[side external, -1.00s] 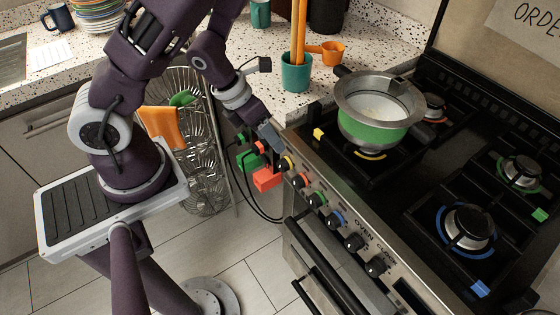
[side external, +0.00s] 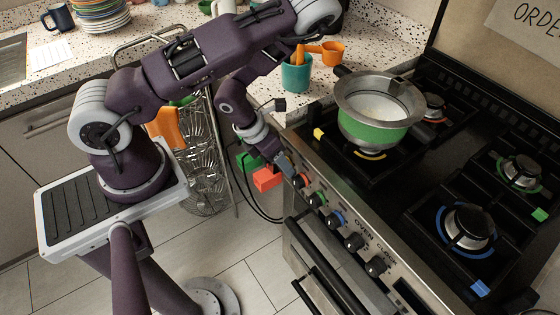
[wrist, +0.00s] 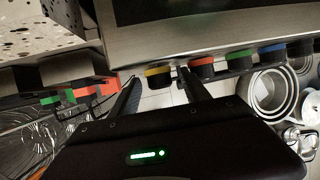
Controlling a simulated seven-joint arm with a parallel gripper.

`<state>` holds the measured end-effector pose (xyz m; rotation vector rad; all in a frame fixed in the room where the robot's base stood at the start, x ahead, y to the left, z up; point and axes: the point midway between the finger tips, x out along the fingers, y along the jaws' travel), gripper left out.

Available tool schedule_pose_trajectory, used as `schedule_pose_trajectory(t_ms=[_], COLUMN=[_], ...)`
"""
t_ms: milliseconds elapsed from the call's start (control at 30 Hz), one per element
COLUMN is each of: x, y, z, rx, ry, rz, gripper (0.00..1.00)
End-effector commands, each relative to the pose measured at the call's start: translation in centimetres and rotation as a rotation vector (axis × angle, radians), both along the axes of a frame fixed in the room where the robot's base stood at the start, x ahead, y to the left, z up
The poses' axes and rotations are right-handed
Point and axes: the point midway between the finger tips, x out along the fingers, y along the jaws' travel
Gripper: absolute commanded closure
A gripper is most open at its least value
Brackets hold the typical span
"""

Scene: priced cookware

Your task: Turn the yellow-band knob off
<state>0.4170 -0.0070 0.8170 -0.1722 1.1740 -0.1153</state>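The yellow-band knob (wrist: 158,73) is the left one in the row on the stove's front panel in the wrist view. In the side view my gripper hides it. My gripper (side external: 287,167) is at the panel's left end. In the wrist view its fingers (wrist: 158,78) are apart, one to each side of the yellow-band knob, with a gap visible. I cannot tell whether either finger touches it. The knob's pointer direction is not clear.
The red-band knob (wrist: 202,68) sits close to my right finger in the wrist view. Further knobs run right along the panel. A green pot (side external: 372,130) stands over a yellow-marked burner. Red (side external: 267,179) and green blocks hang left of the stove, with cables below.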

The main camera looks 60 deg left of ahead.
Motion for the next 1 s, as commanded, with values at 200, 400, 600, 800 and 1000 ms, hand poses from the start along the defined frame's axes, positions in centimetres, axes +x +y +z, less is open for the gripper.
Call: schedule_pose_trajectory(t_ms=[200, 400, 600, 800, 1000], x=[-0.01, -0.01, 0.06, 0.03, 0.03], y=[0.01, 0.11, 0.57, 0.65, 0.59], z=[0.03, -0.03, -0.2, -0.28, -0.21], rx=[0.0, -0.019, -0.208, -0.375, -0.41], ry=[0.0, 0.002, 0.001, 0.0, 0.0], rz=[0.0, 0.003, 0.008, 0.004, -0.001], gripper=[0.9, 1.0, 1.0, 1.0, 1.0])
